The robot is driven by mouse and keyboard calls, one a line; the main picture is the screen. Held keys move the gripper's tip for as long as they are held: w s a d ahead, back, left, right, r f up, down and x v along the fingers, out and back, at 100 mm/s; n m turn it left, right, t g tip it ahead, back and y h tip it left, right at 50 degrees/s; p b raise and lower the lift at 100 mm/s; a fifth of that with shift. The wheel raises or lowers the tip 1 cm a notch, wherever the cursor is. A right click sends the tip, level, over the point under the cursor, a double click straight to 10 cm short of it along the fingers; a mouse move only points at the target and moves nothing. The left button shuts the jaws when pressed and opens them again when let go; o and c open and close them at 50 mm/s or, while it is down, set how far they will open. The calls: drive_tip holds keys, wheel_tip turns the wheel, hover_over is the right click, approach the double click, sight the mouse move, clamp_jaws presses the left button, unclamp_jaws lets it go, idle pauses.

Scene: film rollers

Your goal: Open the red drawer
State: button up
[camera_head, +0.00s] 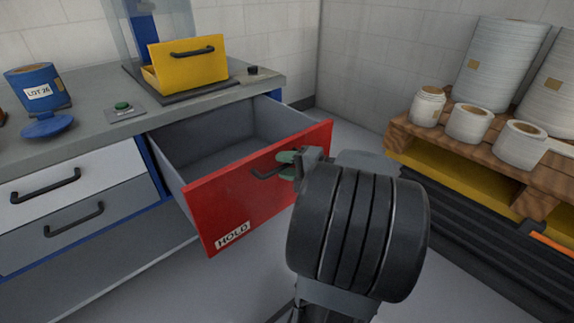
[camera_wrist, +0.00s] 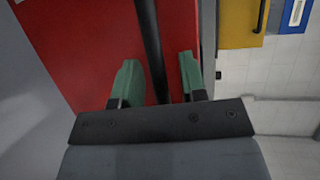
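The red drawer (camera_head: 262,190) stands pulled well out of the grey bench, and its inside looks empty. Its front carries a HOLD label and a black bar handle (camera_head: 264,174). My gripper (camera_head: 288,160) is at the right part of this handle. In the wrist view, the green fingers of my gripper (camera_wrist: 161,78) stand apart, one on each side of the black handle (camera_wrist: 150,40). A gap shows between the handle and the right finger; the left finger is close to the handle, and contact cannot be told. The red front (camera_wrist: 80,40) lies behind them.
A white drawer (camera_head: 95,175) and a grey drawer (camera_head: 110,212) are shut at the left. A yellow box (camera_head: 190,65), a green button (camera_head: 123,106) and a blue container (camera_head: 38,85) are on the bench. A wooden pallet (camera_head: 480,150) with white rolls stands at the right.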

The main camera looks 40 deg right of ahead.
drive_tip(key=p+v, duration=0.4)
drive_tip(key=v, duration=0.9)
drive_tip(key=shift+s+d, duration=0.25)
drive_tip(key=shift+s, duration=0.1)
drive_tip(key=shift+r, duration=0.15)
drive_tip(key=w+a+r+n+g+y+p, duration=0.1)
drive_tip(key=w+a+r+n+g+p, duration=0.15)
drive_tip(key=a+r+g+p, duration=0.4)
drive_tip(key=w+a+r+n+g+p, duration=0.2)
drive_tip(key=a+r+n+g+p, duration=0.15)
drive_tip(key=a+p, duration=0.5)
drive_tip(key=a+r+n+h+p, duration=0.3)
drive_tip(key=a+r+n+p, duration=0.1)
drive_tip(key=r+p, duration=0.4)
drive_tip(key=w+a+r+n+h+p, duration=0.1)
drive_tip(key=a+r+n+h+p, duration=0.3)
drive_tip(key=r+p, duration=0.5)
drive_tip(key=shift+a+g+h+p, duration=0.3)
drive_tip(key=shift+a+g+p, duration=0.1)
drive_tip(key=shift+a+p, duration=0.4)
